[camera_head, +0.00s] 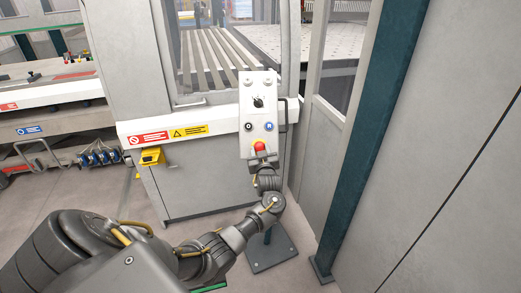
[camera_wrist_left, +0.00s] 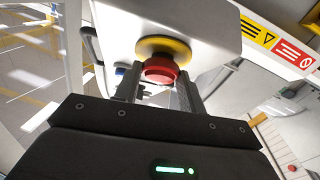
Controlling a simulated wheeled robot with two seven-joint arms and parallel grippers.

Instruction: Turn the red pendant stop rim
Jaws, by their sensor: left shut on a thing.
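The red pendant stop (camera_head: 259,147) is a red mushroom button at the bottom of a pale grey pendant box (camera_head: 259,105). In the left wrist view the red stop (camera_wrist_left: 160,70) sits on a yellow collar (camera_wrist_left: 165,47). My left gripper (camera_wrist_left: 158,92) comes up from below, its two fingers on either side of the red rim and shut on it. In the head view the left gripper (camera_head: 262,168) is right under the stop and partly hidden by my own arm. My right gripper is in neither view.
A black selector knob (camera_head: 258,102) and a blue button (camera_head: 268,126) sit above the stop. The pendant stands on a dark floor plate (camera_head: 271,252). A teal post (camera_head: 370,130) and grey panels rise to the right.

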